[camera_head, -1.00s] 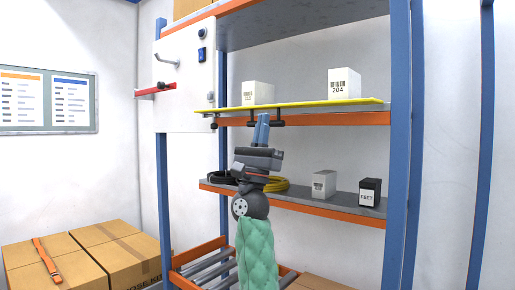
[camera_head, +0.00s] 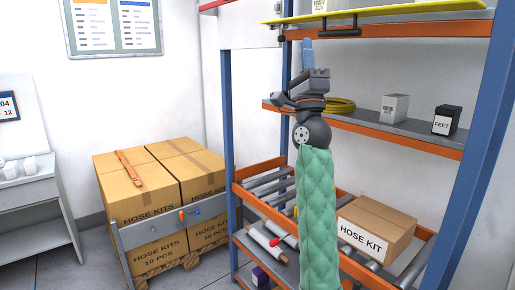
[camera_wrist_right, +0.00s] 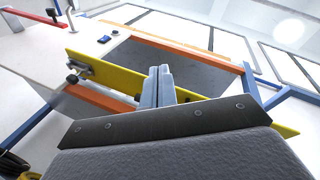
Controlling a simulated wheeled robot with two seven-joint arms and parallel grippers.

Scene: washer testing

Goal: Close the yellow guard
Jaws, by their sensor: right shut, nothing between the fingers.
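The yellow guard (camera_head: 400,17) shows as a long flat bar along the top right of the head view, in front of the shelf. A black handle (camera_head: 340,32) hangs under it. In the wrist view the guard (camera_wrist_right: 110,75) runs diagonally from the white panel at left to the lower right. My right gripper (camera_head: 308,45) is shut and empty, its blue-grey fingers pointing up just under the guard's left part. In the wrist view the fingers (camera_wrist_right: 158,76) overlap the guard; I cannot tell whether they touch it. My left gripper is out of view.
The white panel (camera_wrist_right: 35,50) with a blue switch (camera_wrist_right: 104,40) adjoins the guard. A shelf (camera_head: 360,127) below holds a yellow hose coil (camera_head: 341,104), a white box (camera_head: 395,107) and a black box (camera_head: 446,120). Cartons (camera_head: 135,185) stand at left. A hose kit box (camera_head: 376,226) sits lower right.

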